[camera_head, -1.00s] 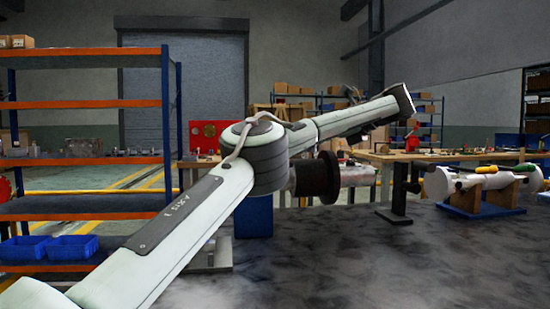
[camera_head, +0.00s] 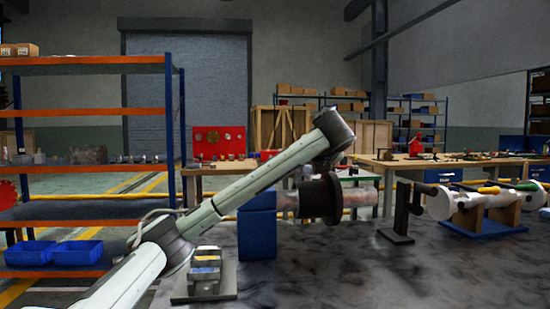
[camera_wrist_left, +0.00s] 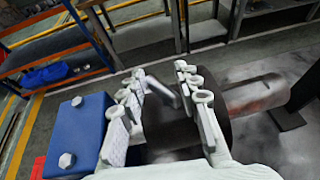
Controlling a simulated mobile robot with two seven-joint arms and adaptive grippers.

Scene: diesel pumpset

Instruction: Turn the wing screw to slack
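My left gripper (camera_wrist_left: 165,108) is open in the left wrist view, its two pale fingers apart above a dark drum (camera_wrist_left: 190,135). A short grey bar (camera_wrist_left: 164,90) shows between the fingers; I cannot tell if it is the wing screw. No wing screw can be made out clearly. In the head view, my left arm reaches over the bench, its wrist above the black drum (camera_head: 320,199); its fingers cannot be made out there. The drum is on a horizontal metal cylinder (camera_head: 360,195) beside a blue block (camera_head: 257,228). My right gripper is not in view.
A grey fixture with small blocks (camera_head: 205,275) stands on the bench at front left. A dark stand (camera_head: 399,215) and a white cylinder on a blue-based cradle (camera_head: 480,200) stand to the right. The dark bench top (camera_head: 350,275) is clear in front.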

